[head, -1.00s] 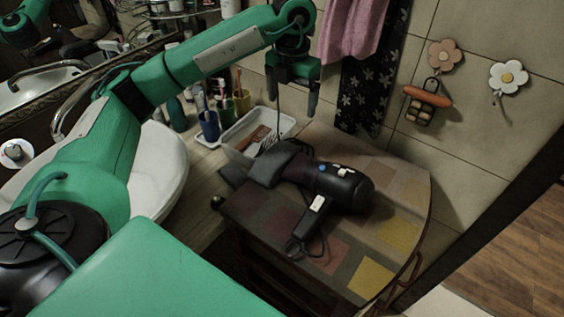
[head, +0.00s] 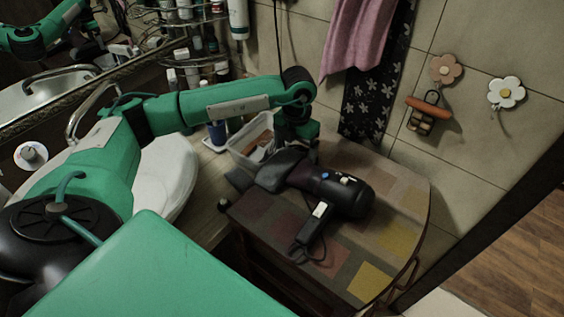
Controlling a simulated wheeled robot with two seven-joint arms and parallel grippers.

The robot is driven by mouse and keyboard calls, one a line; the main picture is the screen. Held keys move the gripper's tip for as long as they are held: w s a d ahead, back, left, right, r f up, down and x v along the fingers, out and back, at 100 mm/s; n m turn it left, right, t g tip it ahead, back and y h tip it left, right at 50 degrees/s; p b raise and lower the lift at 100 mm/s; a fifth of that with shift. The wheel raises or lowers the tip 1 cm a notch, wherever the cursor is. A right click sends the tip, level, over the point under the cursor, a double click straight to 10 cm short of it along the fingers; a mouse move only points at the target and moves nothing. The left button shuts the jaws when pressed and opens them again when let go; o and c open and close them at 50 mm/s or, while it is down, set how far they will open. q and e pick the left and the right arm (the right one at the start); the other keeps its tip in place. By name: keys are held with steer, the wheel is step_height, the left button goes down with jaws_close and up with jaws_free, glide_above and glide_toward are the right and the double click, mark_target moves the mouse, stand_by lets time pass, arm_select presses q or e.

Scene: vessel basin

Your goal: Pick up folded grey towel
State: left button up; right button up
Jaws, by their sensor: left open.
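A dark grey folded shape (head: 281,170), which looks like the towel, lies on the near side table at the nozzle end of a black hair dryer (head: 343,194). It touches or overlaps the dryer; I cannot tell exactly where one ends. My left gripper (head: 301,147) points down just behind the grey shape, low over the back of the table top. Its fingertips are partly hidden behind the grey shape and dryer. It is open, and I see nothing held in it. My right gripper is not in view.
The patchwork-topped table (head: 404,211) has free room on its right. A white tray (head: 236,158) stands behind my left wrist. A white basin (head: 166,180) is at left. A pink towel (head: 354,38) and a dark floral cloth (head: 371,100) hang on the tiled wall.

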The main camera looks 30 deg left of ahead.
arm_select(q)
steer(key=c, duration=1.1)
steer(key=shift+o, duration=0.2)
